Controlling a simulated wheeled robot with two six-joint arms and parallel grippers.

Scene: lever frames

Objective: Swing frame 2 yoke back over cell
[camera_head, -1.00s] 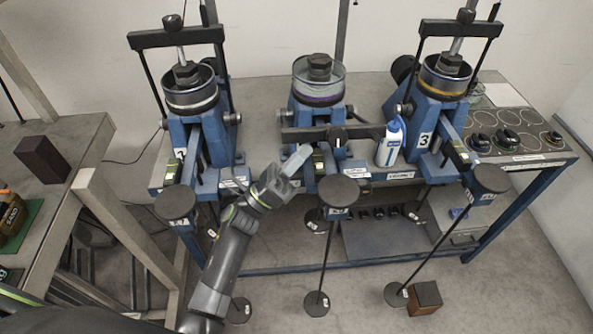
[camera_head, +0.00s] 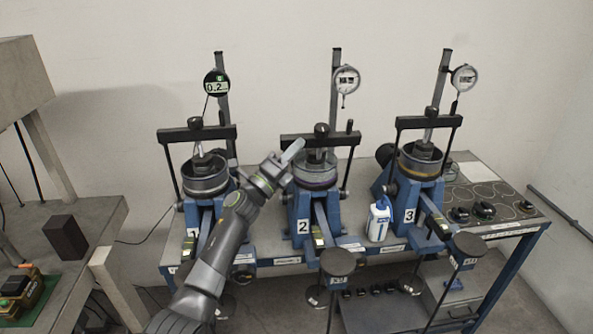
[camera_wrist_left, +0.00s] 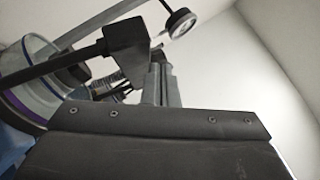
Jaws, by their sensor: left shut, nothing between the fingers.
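Frame 2 (camera_head: 303,227) is the middle blue lever frame on the bench. Its black yoke bar (camera_head: 340,140) is now level, above the round cell (camera_head: 316,176). Rods run down from the bar beside the cell. My left gripper (camera_head: 293,150) is shut and empty at the left end of the bar. I cannot tell whether it touches the bar. In the left wrist view a dark bar with a block-like end (camera_wrist_left: 127,44) passes close by, with the cell (camera_wrist_left: 32,85) at the left. My right gripper is not in view.
Frame 1 (camera_head: 193,233) stands left and frame 3 (camera_head: 409,215) right, each with its yoke upright over its cell. A white bottle (camera_head: 378,222) stands between frames 2 and 3. Dial gauges (camera_head: 346,79) hang behind. A side table (camera_head: 95,215) is at the left.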

